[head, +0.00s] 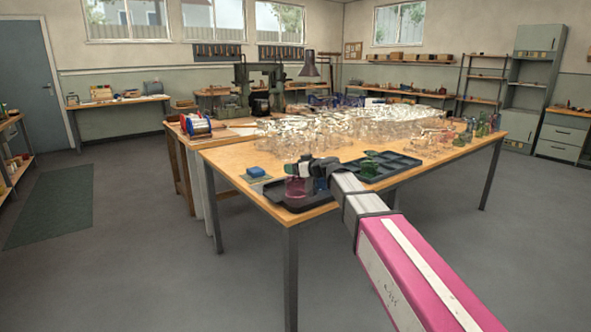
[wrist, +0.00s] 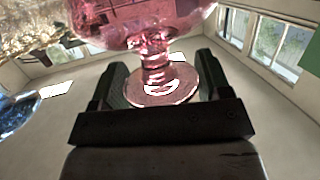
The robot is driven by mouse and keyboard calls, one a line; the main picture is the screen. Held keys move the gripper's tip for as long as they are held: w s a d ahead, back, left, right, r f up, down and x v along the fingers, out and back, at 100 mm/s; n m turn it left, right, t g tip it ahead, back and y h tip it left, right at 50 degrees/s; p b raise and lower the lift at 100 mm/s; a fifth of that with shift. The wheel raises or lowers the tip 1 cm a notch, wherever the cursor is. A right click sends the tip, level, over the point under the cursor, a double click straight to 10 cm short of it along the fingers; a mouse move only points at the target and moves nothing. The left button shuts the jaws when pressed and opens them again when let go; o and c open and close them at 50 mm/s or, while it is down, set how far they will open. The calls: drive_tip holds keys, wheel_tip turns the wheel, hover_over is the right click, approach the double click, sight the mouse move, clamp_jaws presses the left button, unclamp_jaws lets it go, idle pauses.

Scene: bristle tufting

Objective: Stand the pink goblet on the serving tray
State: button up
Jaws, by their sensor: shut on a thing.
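The pink goblet (head: 296,188) is see-through pink glass and shows at the front left corner of the long table. My gripper (head: 304,167) is shut on it. In the wrist view, the goblet's stem and round foot (wrist: 160,86) sit between my two dark fingers, with the bowl at the top of the picture, partly cut off. A dark, low-rimmed tray (head: 273,207), which looks like the serving tray, lies under and around the goblet in the head view. I cannot tell whether the goblet touches it. My gripper and arm hide part of the tray.
A blue glass (head: 321,185) stands close right of the goblet, partly hidden. A blue block (head: 257,172) lies left of the tray. A dark compartmented tray (head: 400,162) holds green glass (head: 369,167). Many clear glasses (head: 330,130) crowd the table's back.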

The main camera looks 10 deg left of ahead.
drive_tip(key=shift+f, duration=0.25)
drive_tip(key=o, duration=1.1)
drive_tip(key=shift+f, duration=0.1)
drive_tip(key=shift+c, duration=0.2)
drive_tip(key=v, duration=1.2)
drive_tip(key=s+d+f+m+g+h, duration=0.1)
drive_tip(key=d+f+m+h, duration=0.1)
drive_tip(key=d+f, duration=0.3)
drive_tip(key=s+d+f+m+g+h, duration=0.1)
drive_tip(key=s+d+f+h, duration=0.15)
drive_tip(key=f, duration=0.55)
drive_tip(key=s+d+f+m+g+h, duration=0.1)
drive_tip(key=s+d+f+m+h, duration=0.2)
drive_tip(key=s+d+f, duration=0.2)
drive_tip(key=s+d+f+m+g+h, duration=0.2)
drive_tip(key=s+d+f, duration=0.3)
drive_tip(key=d+f, duration=0.5)
drive_tip(key=s+d+f+m+g+h, duration=0.2)
drive_tip(key=s+d+f+m+h, duration=0.2)
drive_tip(key=d+f, duration=0.3)
drive_tip(key=s+d, duration=0.1)
drive_tip(key=d, duration=0.3)
drive_tip(key=shift+s+d+f, duration=0.25)
drive_tip(key=shift+s+d, duration=0.05)
